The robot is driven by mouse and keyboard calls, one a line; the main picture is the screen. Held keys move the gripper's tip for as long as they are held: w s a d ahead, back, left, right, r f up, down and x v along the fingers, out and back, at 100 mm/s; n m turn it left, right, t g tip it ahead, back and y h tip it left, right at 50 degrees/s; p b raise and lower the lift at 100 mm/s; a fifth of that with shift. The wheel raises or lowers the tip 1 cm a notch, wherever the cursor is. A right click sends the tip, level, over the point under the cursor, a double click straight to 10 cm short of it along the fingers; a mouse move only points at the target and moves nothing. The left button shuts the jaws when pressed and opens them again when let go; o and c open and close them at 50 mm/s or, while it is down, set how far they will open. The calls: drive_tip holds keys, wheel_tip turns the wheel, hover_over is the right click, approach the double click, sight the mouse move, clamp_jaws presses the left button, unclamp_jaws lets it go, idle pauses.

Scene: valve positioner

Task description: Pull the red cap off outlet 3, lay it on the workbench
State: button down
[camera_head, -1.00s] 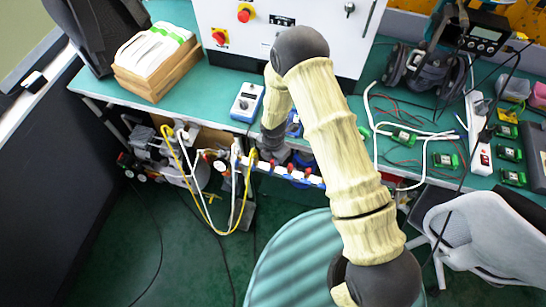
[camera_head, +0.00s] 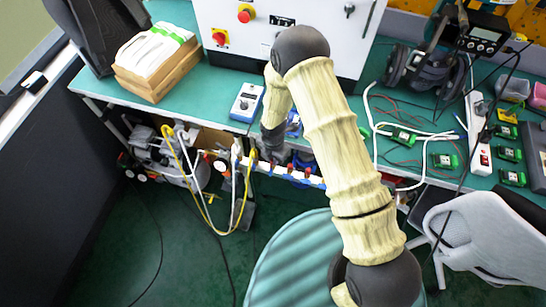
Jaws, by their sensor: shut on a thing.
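The white outlet manifold (camera_head: 262,166) runs along the front of the bench, just below its edge, with small red and blue parts on it. My gripper (camera_head: 273,156) points down at the manifold from the bench's front edge. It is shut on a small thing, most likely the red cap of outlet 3. The fingertips and the cap between them are too small and dark to make out. I cannot tell whether the cap is still on its outlet. The green workbench top (camera_head: 205,88) lies behind my gripper.
A blue-grey box with a dial (camera_head: 246,102) stands on the bench left of my gripper. A white cabinet (camera_head: 225,22) stands behind. Yellow and white hoses (camera_head: 187,180) hang at the manifold's left. Wires and green modules (camera_head: 445,160) lie right.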

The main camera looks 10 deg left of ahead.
drive_tip(key=shift+r+p, duration=0.6)
drive_tip(key=shift+r, duration=0.3)
idle(0.9)
drive_tip(key=shift+r+p, duration=1.35)
drive_tip(key=shift+r, duration=0.65)
